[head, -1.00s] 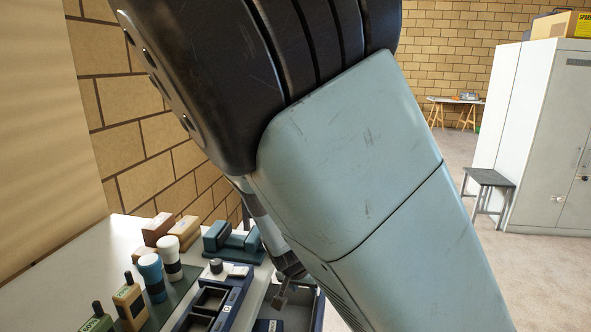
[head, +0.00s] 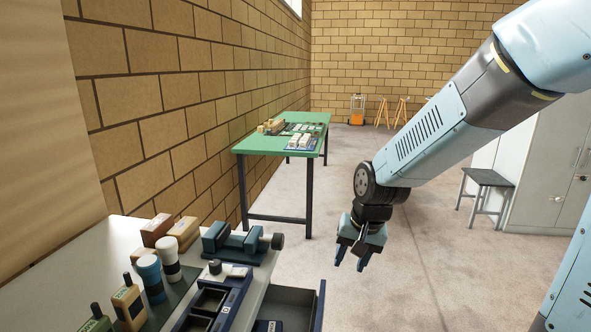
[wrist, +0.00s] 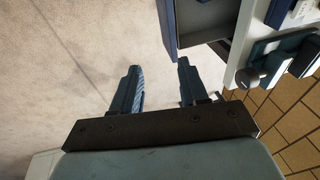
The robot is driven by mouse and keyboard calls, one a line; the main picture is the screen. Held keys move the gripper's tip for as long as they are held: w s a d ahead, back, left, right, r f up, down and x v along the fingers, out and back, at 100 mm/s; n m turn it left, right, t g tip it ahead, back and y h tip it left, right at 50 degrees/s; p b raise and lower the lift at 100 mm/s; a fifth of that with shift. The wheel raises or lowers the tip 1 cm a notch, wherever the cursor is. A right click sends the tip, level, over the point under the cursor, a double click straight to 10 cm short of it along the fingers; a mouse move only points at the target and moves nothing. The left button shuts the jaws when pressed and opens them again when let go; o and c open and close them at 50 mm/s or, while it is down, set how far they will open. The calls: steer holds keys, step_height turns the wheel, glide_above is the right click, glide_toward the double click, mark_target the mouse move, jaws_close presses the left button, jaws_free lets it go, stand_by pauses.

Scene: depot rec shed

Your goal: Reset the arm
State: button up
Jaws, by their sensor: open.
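My gripper (head: 351,262) hangs at the end of my arm over open floor, to the right of the near white bench (head: 95,262). Its two blue fingers point down, apart, with nothing between them. In the wrist view, my gripper (wrist: 160,75) shows both fingers spread over bare floor. An open drawer (head: 297,296) juts from the bench below and left of the gripper; the gripper is apart from it.
The bench holds bottles (head: 130,302), wooden blocks (head: 183,233), a blue vise-like tool (head: 238,243) and a dark blue tray (head: 207,300). A green table (head: 262,143) with small items stands behind. A stool (head: 486,180) and grey cabinets (head: 560,160) are at right.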

steer(key=s+d+r+n+t+h, duration=0.1)
steer(key=s+d+r, duration=0.4)
steer(key=r, duration=0.3)
steer(key=s+d+r+n+t+h, duration=0.1)
steer(key=s+d+r+t, duration=0.1)
steer(key=s+d+r, duration=0.4)
step_height(320, 180, up, 2)
steer(key=shift+s+r+t, duration=0.1)
steer(key=shift+s+t, duration=0.2)
steer(key=shift+s, duration=0.8)
